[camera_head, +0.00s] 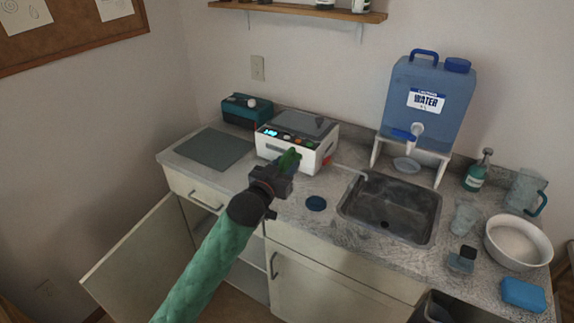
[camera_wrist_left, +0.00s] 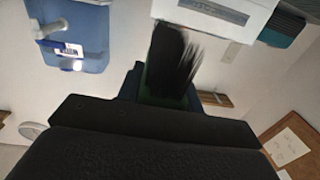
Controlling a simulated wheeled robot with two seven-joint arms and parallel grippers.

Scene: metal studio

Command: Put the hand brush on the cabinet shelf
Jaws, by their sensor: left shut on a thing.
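My left gripper (camera_head: 280,172) is shut on the hand brush, held over the front of the counter before the white device. My right gripper is not in view.
A white device (camera_head: 325,150), a teal box (camera_head: 245,110) and a grey mat (camera_head: 212,148) are on the counter. The sink (camera_head: 390,207) and a blue water jug (camera_head: 430,95) are to the right. A wall shelf (camera_head: 300,10) hangs above. The right cabinet door (camera_head: 320,290) is shut.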

